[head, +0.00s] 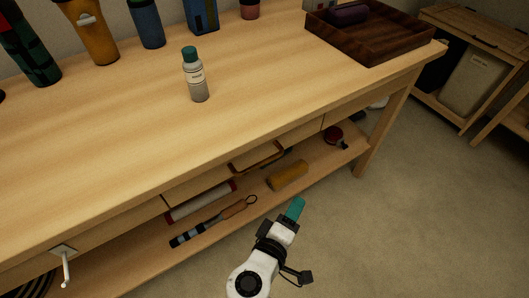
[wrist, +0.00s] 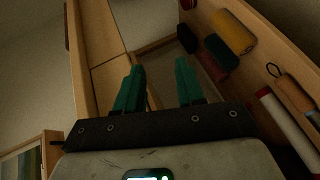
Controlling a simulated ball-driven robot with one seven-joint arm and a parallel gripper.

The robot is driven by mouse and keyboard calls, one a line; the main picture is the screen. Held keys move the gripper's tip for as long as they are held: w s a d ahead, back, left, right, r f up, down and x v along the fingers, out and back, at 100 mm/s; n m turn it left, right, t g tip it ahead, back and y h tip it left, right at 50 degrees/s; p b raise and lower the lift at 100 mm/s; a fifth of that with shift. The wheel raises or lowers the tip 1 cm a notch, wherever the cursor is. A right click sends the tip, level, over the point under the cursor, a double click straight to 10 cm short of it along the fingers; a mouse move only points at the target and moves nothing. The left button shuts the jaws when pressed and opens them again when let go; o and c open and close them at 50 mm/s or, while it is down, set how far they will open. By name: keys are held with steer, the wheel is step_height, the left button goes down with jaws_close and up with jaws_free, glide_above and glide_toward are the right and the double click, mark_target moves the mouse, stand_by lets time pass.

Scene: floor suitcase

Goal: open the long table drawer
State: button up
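The long wooden drawer front (head: 200,186) is set under the tabletop edge in the middle of the table, with a bow-shaped handle (head: 257,159) standing out from it. It looks closed, though the edge partly hides it. My gripper (head: 295,207) is in front of the table, below and to the right of the handle, apart from it. In the wrist view my gripper (wrist: 160,66) has its two teal fingers spread, with nothing clearly held between them. The table's front shows beyond the fingers.
The table (head: 120,140) carries a grey bottle with a green cap (head: 195,75), a dark wooden tray (head: 370,30) and several containers. The lower shelf (head: 225,225) holds a yellow roll (head: 288,176) and tools. A white hook (head: 65,268) hangs front left. Floor at right is clear.

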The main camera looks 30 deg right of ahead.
steer(key=w+a+r+n+t+p, duration=0.2)
steer(key=a+r+n+t, duration=0.1)
steer(key=a+r+t, duration=0.6)
steer(key=w+d+g, duration=0.2)
steer(key=w+d, duration=0.4)
steer(key=w, duration=0.1)
steer(key=shift+d+r+h, duration=0.15)
steer(key=shift+r+h, duration=0.05)
steer(key=shift+h, duration=0.2)
jaws_close()
steer(key=shift+b, duration=0.3)
